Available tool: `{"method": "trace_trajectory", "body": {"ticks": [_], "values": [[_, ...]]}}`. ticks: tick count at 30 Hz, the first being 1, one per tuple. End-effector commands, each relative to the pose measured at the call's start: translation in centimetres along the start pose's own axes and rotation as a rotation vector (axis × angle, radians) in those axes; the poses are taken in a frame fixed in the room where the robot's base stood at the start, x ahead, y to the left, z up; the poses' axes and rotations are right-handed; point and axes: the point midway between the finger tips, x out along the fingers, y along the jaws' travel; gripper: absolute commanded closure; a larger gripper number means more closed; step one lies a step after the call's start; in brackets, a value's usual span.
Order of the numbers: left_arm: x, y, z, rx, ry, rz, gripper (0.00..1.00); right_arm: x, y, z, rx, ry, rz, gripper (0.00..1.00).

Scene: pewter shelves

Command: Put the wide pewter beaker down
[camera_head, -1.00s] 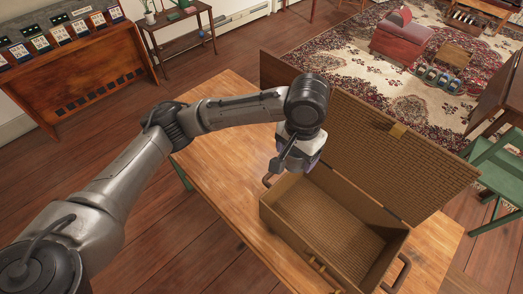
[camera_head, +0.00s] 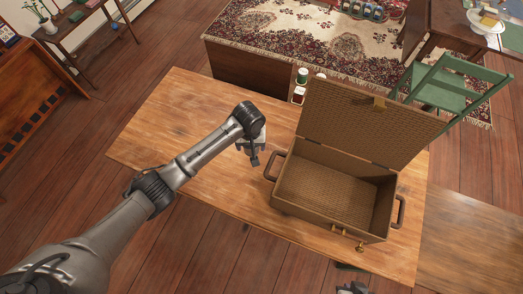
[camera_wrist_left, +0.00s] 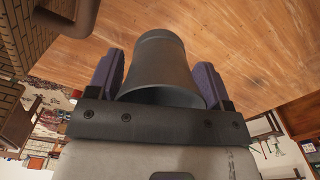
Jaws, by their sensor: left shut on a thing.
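The wide pewter beaker (camera_wrist_left: 162,65) is dark grey and flared, with its wide mouth toward my palm and its narrower end toward the wooden table. In the left wrist view my left gripper (camera_wrist_left: 158,78) is shut on it, a purple pad on each side. In the head view my left gripper (camera_head: 252,150) is over the table (camera_head: 180,110), left of the wicker basket; the beaker is hidden there by my arm. Whether the beaker touches the table I cannot tell. My right gripper (camera_head: 352,287) shows small at the bottom edge, its jaws unclear.
The open wicker basket (camera_head: 330,216) stands on the right part of the table with its lid raised. Small jars (camera_head: 301,77) stand behind the lid's left edge. A green chair (camera_head: 450,88) is at the back right. The table's left part is clear.

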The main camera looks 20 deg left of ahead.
Motion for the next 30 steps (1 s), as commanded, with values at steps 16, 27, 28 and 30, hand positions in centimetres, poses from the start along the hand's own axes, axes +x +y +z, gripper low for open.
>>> {"method": "trace_trajectory", "body": {"ticks": [16,27,28,30], "values": [[4.8,-7.1,0.9,-0.011,0.000,-0.004,0.57,-0.4,-0.3,-0.1,0.007,-0.001,-0.008,1.00],[7.6,-11.5,1.3,-0.009,0.001,0.000,0.57,-0.4,-0.4,-0.2,0.010,-0.001,-0.011,1.00],[7.6,-11.7,1.3,-0.009,0.001,0.000,0.57,-0.4,-0.4,-0.2,0.010,-0.001,-0.011,1.00],[7.7,-11.8,1.3,-0.009,0.002,0.001,0.57,-0.4,-0.4,-0.2,0.010,-0.001,-0.011,1.00]]}}
